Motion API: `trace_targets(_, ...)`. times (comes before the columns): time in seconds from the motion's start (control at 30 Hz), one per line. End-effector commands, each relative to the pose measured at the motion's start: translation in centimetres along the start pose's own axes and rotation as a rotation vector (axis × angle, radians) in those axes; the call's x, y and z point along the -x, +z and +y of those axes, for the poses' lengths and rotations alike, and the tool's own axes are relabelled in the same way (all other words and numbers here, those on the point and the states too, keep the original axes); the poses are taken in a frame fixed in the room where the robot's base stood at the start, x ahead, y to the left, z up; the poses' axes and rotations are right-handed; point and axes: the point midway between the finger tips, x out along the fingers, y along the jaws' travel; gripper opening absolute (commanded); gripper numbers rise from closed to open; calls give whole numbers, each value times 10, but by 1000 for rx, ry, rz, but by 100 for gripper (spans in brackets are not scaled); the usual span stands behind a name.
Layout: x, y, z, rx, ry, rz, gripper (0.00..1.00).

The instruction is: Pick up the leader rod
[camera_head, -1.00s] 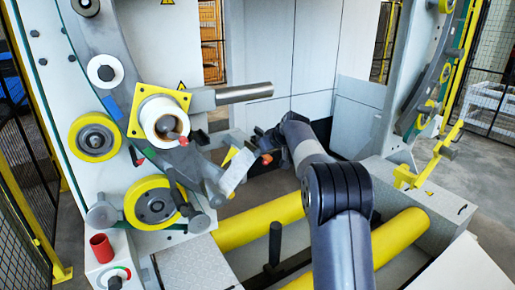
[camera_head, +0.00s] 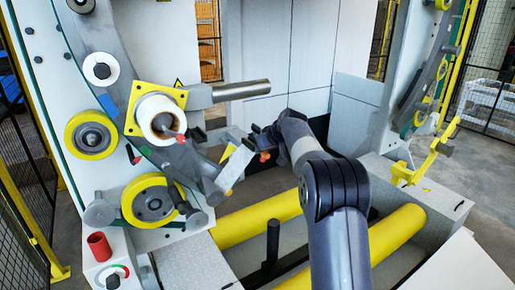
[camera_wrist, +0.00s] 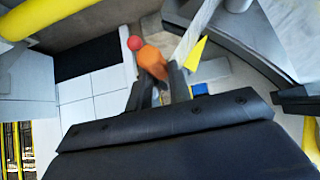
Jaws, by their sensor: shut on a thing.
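My gripper (camera_head: 258,140) is in the gap between the machine's two side walls, in front of the grey bar sticking out from the spool. The wrist view shows its two dark fingers (camera_wrist: 160,90) shut on a short orange rod (camera_wrist: 152,60) with a red knob (camera_wrist: 135,43), which I take to be the leader rod. In the head view only the red end of the rod (camera_head: 265,156) shows clearly; the rest is hidden by the gripper. A pale flat bar (camera_head: 235,168) lies very close to the gripper; I cannot tell if they touch.
A white spool (camera_head: 157,117) on a yellow plate stands at the left, with a grey shaft (camera_head: 241,89) beyond it. Yellow rollers (camera_head: 258,220) lie low below the gripper. A dark post (camera_head: 273,240) stands in front.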

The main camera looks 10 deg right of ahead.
Motion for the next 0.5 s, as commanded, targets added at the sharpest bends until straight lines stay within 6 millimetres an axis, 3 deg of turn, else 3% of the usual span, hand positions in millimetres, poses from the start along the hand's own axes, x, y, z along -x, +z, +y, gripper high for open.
trace_targets(0.27, 10, -11, 0, 1, 0, 4, 0)
trace_targets(0.5, 35, -36, 0, 3, 0, 5, 0)
